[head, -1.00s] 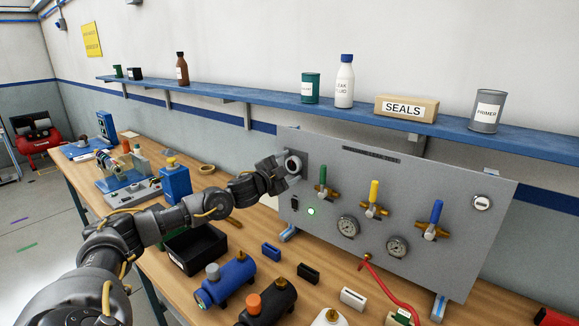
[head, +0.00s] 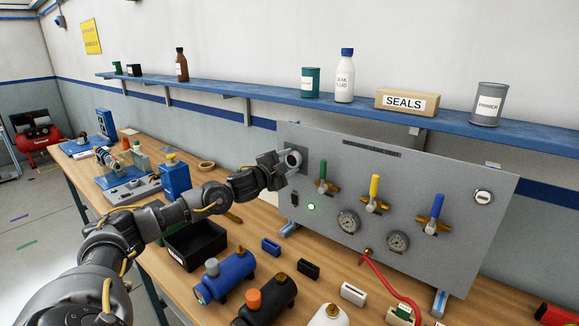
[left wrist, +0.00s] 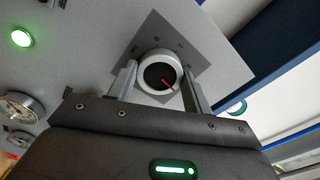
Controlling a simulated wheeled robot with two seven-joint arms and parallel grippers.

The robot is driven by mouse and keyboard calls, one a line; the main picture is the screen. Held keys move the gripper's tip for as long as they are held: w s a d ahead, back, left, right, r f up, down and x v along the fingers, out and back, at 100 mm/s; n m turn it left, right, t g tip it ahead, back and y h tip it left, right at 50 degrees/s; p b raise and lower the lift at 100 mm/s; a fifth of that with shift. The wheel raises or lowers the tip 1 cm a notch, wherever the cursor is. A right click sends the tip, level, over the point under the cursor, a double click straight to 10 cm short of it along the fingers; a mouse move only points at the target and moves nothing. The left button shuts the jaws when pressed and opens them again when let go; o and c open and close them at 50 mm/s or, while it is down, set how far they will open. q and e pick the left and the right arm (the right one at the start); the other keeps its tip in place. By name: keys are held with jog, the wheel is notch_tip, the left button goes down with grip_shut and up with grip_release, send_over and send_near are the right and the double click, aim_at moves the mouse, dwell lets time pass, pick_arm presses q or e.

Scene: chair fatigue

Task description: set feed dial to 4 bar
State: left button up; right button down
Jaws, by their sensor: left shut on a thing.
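The feed dial is a round knob (head: 293,159) with a white rim and dark face at the upper left of the grey panel (head: 330,150). In the left wrist view the dial (left wrist: 158,74) shows a red pointer on its black face, slanting toward the lower right of the picture. Its scale marks are too small to read. My left gripper (head: 282,165) is at the dial; in the left wrist view its two fingers (left wrist: 158,85) lie on either side of the knob, shut on it. My right gripper is in neither view.
The panel carries green (head: 323,172), yellow (head: 374,189) and blue (head: 436,209) valve levers, two gauges (head: 348,222) and a lit green lamp (head: 311,207). A red hose (head: 385,278) runs from it. Cylinders (head: 225,277) and a black bin (head: 194,246) stand on the bench.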

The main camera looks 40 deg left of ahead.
pick_arm(q)
jog(key=m+b, duration=0.3)
jog(key=m, duration=0.1)
jog(key=shift+f+m+b, duration=0.2)
jog(key=shift+m+b, duration=0.15)
jog(key=shift+m, duration=0.05)
jog(key=shift+r+m+b, duration=0.1)
jog(key=shift+m+b, duration=0.65)
jog(key=shift+m, duration=0.45)
jog(key=shift+r, duration=0.1)
jog(key=o, duration=1)
